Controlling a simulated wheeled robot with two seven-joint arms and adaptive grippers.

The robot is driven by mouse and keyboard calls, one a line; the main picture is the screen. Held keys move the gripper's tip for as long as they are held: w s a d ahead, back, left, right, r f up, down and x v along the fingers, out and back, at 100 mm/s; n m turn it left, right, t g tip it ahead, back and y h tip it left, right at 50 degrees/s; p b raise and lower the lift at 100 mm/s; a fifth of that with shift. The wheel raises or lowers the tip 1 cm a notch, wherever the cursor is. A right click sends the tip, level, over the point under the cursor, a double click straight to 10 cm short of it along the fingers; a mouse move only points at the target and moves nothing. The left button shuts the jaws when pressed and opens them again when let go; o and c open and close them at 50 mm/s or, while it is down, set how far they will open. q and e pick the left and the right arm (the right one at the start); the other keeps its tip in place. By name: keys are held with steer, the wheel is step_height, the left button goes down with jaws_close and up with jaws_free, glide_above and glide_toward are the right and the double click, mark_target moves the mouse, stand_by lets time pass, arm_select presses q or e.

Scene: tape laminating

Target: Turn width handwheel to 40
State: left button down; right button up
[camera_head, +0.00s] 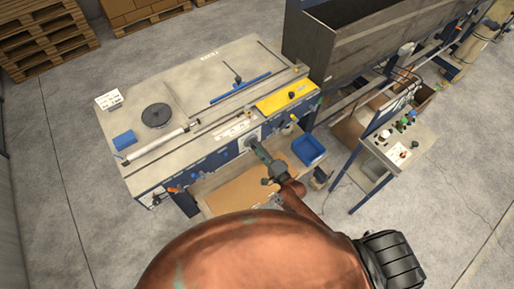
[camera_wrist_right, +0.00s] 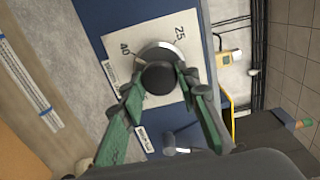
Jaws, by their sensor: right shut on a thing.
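The width handwheel (camera_wrist_right: 160,56) is a round metal wheel with a black knob (camera_wrist_right: 159,77), seen in the right wrist view. It sits on a white scale plate (camera_wrist_right: 187,33) marked 40 and 25. My right gripper (camera_wrist_right: 157,84) has its two green fingers on either side of the black knob, shut on it. In the head view my right gripper (camera_head: 256,147) reaches the front panel of the machine, where the wheel is mostly hidden by it. Which mark the wheel's pointer meets is too small to tell. My left gripper is not in view.
The laminating machine's table (camera_head: 190,85) carries a black disc (camera_head: 156,115), a blue block (camera_head: 124,140) and a yellow panel (camera_head: 287,95). A blue bin (camera_head: 308,150) stands right of my gripper. A control stand (camera_head: 397,145) is further right.

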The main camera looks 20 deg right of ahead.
steer(key=shift+f, duration=0.15)
steer(key=o, duration=1.2)
steer(key=shift+c, duration=0.2)
steer(key=v, duration=1.2)
